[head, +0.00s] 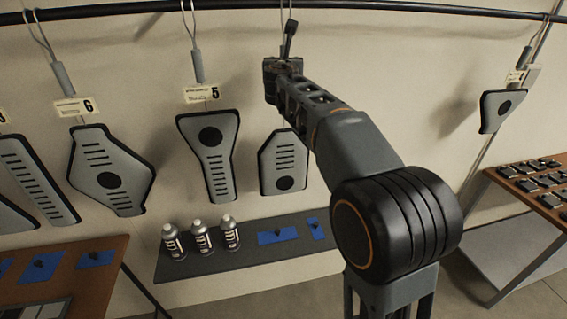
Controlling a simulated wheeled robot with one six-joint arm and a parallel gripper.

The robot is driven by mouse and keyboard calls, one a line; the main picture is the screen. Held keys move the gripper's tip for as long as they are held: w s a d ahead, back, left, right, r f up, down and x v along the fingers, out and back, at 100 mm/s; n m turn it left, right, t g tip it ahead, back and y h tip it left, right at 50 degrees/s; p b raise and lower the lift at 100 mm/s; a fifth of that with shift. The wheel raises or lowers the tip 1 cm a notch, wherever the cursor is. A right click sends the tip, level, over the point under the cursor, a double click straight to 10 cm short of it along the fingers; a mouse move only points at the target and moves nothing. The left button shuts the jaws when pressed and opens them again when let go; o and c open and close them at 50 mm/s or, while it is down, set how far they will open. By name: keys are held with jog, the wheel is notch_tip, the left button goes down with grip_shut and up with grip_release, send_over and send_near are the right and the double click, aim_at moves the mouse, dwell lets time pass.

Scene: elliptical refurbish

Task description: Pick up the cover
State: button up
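Several grey covers with black edges hang by cables from a dark rail. One cover (283,168), with slots and a round black dot near its bottom, hangs just left of my arm. Another cover (500,108) hangs far right. My gripper (288,50) is raised in front of the wall, above the nearest cover and just below the rail. Its fingers are too small and dark to read, and I see no cover in it.
A dark shelf (190,267) below holds three spray cans (201,237) and blue pads (278,236). A brown table (95,285) stands at lower left. A table with small dark parts (537,176) stands at right. The rail (150,8) crosses the top.

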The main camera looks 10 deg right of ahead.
grip_shut()
dwell(0.4)
jog(key=shift+r, duration=0.1)
